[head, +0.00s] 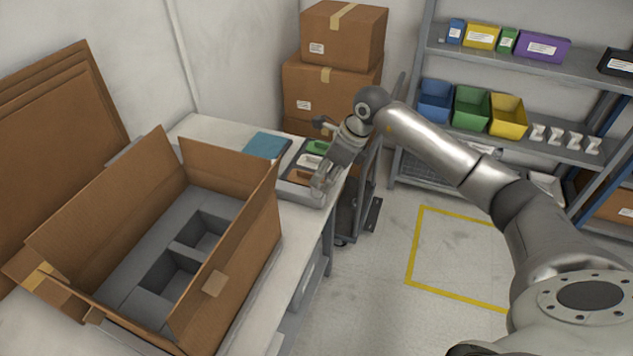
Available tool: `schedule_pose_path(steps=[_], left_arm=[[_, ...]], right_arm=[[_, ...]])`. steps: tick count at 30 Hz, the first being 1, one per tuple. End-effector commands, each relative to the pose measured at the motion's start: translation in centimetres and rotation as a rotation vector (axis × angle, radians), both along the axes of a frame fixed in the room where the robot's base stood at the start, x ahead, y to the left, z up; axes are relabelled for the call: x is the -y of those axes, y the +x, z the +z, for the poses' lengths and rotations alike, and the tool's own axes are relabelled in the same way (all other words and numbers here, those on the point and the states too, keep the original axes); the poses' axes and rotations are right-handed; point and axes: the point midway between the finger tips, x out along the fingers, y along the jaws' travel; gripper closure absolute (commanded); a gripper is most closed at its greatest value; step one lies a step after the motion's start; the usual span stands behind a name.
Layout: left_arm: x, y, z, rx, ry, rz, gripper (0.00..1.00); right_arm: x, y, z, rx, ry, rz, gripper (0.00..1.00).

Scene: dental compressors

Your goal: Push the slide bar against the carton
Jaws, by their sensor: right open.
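The open brown carton (258,228) stands on the bench at the left, flaps up, with a grey foam insert (130,270) with two recesses inside. I cannot pick out the slide bar with certainty; a grey edge (126,150) shows behind the carton's far left side, partly hidden. My right gripper (320,188) is open, pointing down over the front of a grey parts tray at the bench's right edge, to the right of the carton and apart from it. It partly hides the tray. My left gripper is out of view.
The tray (283,187) holds green, white and brown items beside a blue cloth (267,145). Flat cardboard (50,150) leans at the left. Stacked boxes (343,35) stand behind, beside a cart. Shelves (560,65) with bins are at the right; the yellow-marked floor (460,260) is clear.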

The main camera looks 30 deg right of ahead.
Motion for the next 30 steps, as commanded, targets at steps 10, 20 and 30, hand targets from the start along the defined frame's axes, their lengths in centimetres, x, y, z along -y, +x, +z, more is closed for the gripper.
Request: schedule_pose_path(steps=[10, 20, 30], left_arm=[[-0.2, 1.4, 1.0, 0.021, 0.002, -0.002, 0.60], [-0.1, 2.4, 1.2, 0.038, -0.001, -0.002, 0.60], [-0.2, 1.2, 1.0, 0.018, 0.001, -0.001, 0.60]], right_arm=[[-1.4, 1.5, -4.7, 0.000, 0.002, -0.001, 0.54], [-1.5, 1.7, -5.4, 0.000, 0.001, -0.001, 0.54], [-1.5, 1.7, -5.3, 0.001, 0.002, -0.001, 0.91]])
